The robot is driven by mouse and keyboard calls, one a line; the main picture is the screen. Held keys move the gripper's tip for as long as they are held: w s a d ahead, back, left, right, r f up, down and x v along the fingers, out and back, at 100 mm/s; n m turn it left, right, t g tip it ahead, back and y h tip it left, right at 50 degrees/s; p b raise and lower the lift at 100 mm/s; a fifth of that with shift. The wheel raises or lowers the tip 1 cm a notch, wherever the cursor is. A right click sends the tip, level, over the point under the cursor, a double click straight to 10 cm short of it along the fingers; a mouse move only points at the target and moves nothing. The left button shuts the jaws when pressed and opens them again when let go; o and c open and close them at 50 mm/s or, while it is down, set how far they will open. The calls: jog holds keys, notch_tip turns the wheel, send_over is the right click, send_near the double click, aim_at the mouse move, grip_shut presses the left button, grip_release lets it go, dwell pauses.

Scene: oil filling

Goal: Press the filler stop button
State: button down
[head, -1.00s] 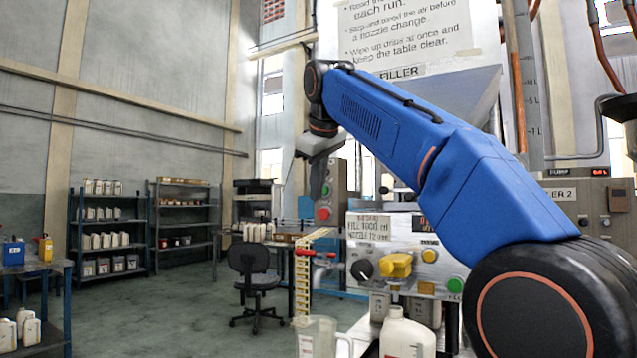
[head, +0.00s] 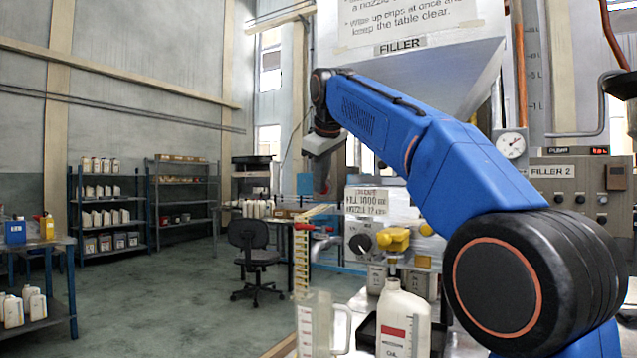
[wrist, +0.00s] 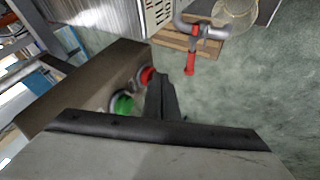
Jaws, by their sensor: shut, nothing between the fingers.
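A red button (wrist: 148,77) and a green button (wrist: 123,104) sit side by side on a brown-grey control box (wrist: 85,80) in the wrist view. The red one is partly hidden by my gripper (wrist: 163,82). My gripper is shut and empty, with its dark fingertips beside the red button; I cannot tell whether they touch it. The filler's "FILLER" label (head: 403,46) is above.
The filler front carries a dark knob (head: 360,243) and a yellow valve (head: 394,240). A white bottle (head: 404,315) and a clear measuring jug (head: 316,325) stand below. A red-handled pipe valve (wrist: 190,62) lies past the fingers. Open floor (head: 180,290) is at left.

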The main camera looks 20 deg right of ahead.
jog(key=shift+w+d, duration=0.65)
jog(key=shift+w, duration=0.05)
jog(key=s+a+r, duration=0.3)
jog(key=s+r, duration=0.5)
jog(key=s, duration=0.1)
jog(key=shift+a, duration=0.3)
jog(key=shift+s, duration=0.15)
dwell(0.7)
